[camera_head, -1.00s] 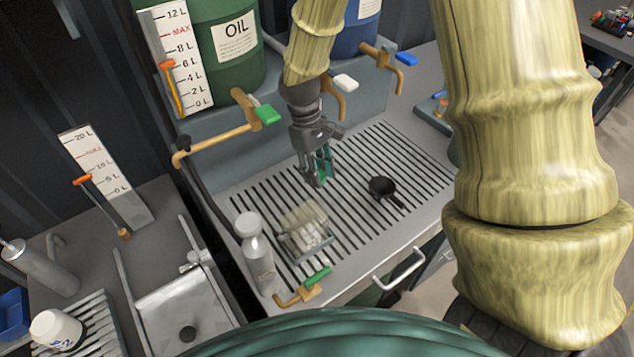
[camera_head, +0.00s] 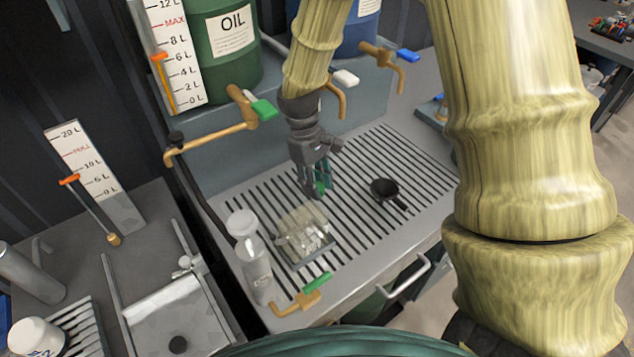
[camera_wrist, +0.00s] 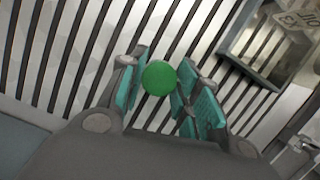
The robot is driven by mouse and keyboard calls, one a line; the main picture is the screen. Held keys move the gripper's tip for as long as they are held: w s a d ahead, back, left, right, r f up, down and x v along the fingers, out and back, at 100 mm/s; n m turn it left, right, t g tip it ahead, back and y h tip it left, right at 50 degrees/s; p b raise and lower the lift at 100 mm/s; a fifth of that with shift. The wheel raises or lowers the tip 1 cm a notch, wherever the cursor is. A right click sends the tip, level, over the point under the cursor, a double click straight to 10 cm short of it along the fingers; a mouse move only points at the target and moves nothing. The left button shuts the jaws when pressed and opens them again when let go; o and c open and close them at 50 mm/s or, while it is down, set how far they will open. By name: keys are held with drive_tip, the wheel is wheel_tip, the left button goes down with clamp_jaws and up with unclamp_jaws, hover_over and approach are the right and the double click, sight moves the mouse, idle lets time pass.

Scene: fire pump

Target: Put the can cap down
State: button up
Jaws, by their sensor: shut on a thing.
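A round green can cap (camera_wrist: 159,78) sits between the teal finger pads of my gripper (camera_wrist: 165,95) in the wrist view. My gripper is shut on it. In the head view, my gripper (camera_head: 317,190) points down over the slatted grate (camera_head: 365,165), and only a bit of the green cap (camera_head: 320,187) shows between the fingers. The grate lies below; I cannot tell whether the cap touches it. A clear, boxy container (camera_head: 303,234) stands on the grate just in front of my gripper. Its corner also shows at the upper right of the wrist view (camera_wrist: 250,75).
A black funnel (camera_head: 385,188) lies on the grate to the right. A grey bottle (camera_head: 254,270) and a brass tap with a green handle (camera_head: 300,297) are at the front left. Green oil barrel (camera_head: 222,45) and brass taps stand behind. The grate's right side is mostly bare.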

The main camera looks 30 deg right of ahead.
drive_tip(key=shift+f, duration=0.5)
drive_tip(key=o, duration=0.9)
drive_tip(key=shift+o, duration=0.2)
drive_tip(key=shift+r, duration=0.15)
drive_tip(key=shift+r, duration=0.55)
drive_tip(key=b+v, duration=0.1)
drive_tip(key=v, duration=1.1)
drive_tip(key=shift+b, duration=0.35)
drive_tip(key=shift+f, duration=0.1)
